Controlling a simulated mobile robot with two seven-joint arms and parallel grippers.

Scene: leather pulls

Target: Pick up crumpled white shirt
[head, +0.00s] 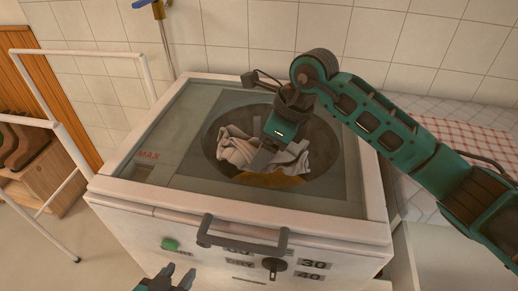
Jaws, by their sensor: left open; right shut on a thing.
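The crumpled white shirt (236,150) lies bunched in the round dark drum opening (211,132) in the top of a white washing machine (140,208). My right gripper (262,160) reaches down into the opening from the right and is shut on the shirt. The fingertips are partly hidden in the folds. Cloth shows on both sides of the gripper. My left gripper (180,279) is open and empty at the bottom edge of the view, in front of the machine's front panel.
A yellow-brown item (270,180) lies in the drum below the shirt. A grey handle bar (242,236) juts from the machine's front, with a green button (170,245) and a dark knob (273,266) below. A white rail (78,52) stands left; a red-checked cloth (470,143) lies right.

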